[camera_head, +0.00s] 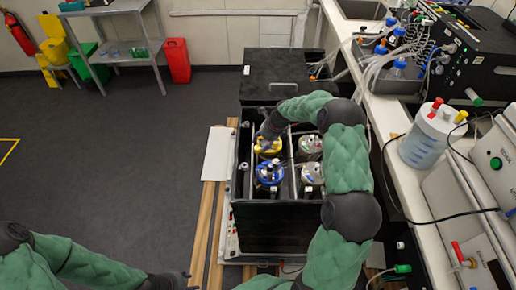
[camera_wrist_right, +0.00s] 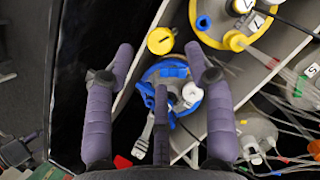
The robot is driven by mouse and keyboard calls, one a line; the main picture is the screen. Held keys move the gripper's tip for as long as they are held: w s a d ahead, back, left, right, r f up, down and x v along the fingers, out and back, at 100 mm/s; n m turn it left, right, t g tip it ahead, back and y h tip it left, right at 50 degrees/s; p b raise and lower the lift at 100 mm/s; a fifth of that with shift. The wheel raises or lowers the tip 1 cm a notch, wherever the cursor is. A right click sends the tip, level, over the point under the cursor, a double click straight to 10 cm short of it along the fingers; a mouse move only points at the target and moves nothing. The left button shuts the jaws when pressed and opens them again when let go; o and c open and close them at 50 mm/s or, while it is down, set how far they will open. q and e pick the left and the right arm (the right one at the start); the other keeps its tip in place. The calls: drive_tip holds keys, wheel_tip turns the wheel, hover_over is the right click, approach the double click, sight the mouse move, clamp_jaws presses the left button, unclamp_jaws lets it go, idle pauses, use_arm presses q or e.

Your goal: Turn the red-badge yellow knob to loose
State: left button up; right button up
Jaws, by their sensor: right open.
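My right gripper (camera_head: 268,130) is over the left side of the black shaker box, close to the yellow-topped vessel (camera_head: 268,148). In the right wrist view the gripper (camera_wrist_right: 160,52) is open, its purple fingers apart and empty. A round yellow knob (camera_wrist_right: 160,41) with a dark mark shows beyond and between the fingertips, seemingly not touched. The blue-ringed vessel (camera_wrist_right: 172,72) lies below it in that view, partly behind the fingers. A red patch (camera_wrist_right: 122,162) shows at the bottom; I cannot tell whether it is the badge. My left gripper (camera_head: 172,281) is dark and small at the bottom edge.
The box holds the blue-topped vessel (camera_head: 269,174) and two grey vessels at right, split by pale dividers. Tubes and cables crowd the right side of the wrist view. A white bench (camera_head: 392,115) with bottles and instruments runs along the right.

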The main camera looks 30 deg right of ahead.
sight(258, 148)
drive_tip(key=b+x, duration=0.1)
drive_tip(key=x, duration=0.5)
drive_tip(key=shift+r, duration=0.1)
drive_tip(key=shift+d, duration=0.1)
drive_tip(key=c, duration=1.1)
